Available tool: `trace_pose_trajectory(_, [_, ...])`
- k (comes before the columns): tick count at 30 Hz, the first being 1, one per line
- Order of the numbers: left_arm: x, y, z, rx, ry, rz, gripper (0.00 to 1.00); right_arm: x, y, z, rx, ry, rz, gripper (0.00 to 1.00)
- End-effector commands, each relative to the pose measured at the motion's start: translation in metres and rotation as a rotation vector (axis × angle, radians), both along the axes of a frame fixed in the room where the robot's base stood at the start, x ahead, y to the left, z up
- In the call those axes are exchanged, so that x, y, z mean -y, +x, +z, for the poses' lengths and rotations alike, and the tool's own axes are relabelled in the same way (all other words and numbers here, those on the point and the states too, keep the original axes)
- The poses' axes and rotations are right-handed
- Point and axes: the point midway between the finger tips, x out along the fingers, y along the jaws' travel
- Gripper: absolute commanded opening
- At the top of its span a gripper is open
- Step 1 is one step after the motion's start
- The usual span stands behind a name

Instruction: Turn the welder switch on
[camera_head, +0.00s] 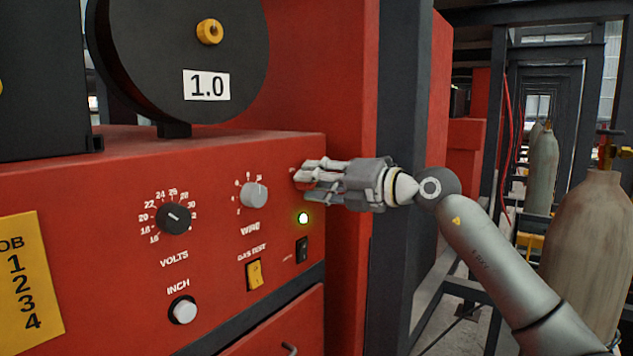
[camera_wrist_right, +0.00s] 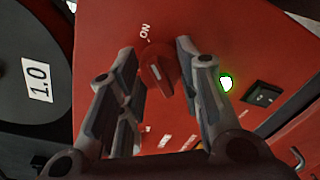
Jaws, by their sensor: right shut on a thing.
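The welder (camera_head: 120,190) has a red front panel. Its switch is a red rotary knob (camera_wrist_right: 160,74) with a white mark, below an "ON" label in the right wrist view. The mark points roughly toward that label. My right gripper (camera_head: 303,178) is at the panel's upper right in the head view, its fingers hiding most of the knob. In the wrist view, my right gripper (camera_wrist_right: 154,50) has a finger on each side of the knob and is shut on it. A green lamp (camera_head: 303,218) below the knob is lit. My left gripper is not in view.
The panel also carries a volts dial (camera_head: 174,219), a wire dial (camera_head: 254,194), a yellow gas test switch (camera_head: 254,273), a black rocker (camera_head: 302,249) and a white inch button (camera_head: 183,310). A dark post (camera_head: 405,110) stands right of the welder, and gas cylinders (camera_head: 590,240) stand farther right.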

Motion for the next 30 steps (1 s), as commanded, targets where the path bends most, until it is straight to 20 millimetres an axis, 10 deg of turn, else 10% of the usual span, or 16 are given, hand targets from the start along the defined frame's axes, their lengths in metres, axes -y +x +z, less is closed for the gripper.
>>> trace_pose_trajectory(2, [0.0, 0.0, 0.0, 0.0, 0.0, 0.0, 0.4, 0.001, 0.0, 0.001, 0.0, 0.004, -0.002, 0.09])
trace_pose_trajectory(3, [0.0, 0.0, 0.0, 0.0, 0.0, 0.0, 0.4, 0.001, 0.0, 0.001, 0.0, 0.004, -0.002, 0.36])
trace_pose_trajectory(8, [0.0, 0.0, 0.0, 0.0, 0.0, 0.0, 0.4, 0.001, 0.0, 0.001, 0.0, 0.002, -0.001, 0.55])
trace_pose_trajectory(20, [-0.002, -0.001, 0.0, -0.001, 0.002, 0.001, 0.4, 0.005, -0.002, 0.001, 0.001, 0.001, -0.002, 0.55])
trace_pose_trajectory(30, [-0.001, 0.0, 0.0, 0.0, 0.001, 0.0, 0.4, 0.053, -0.036, 0.004, 0.003, 0.0, -0.004, 0.55])
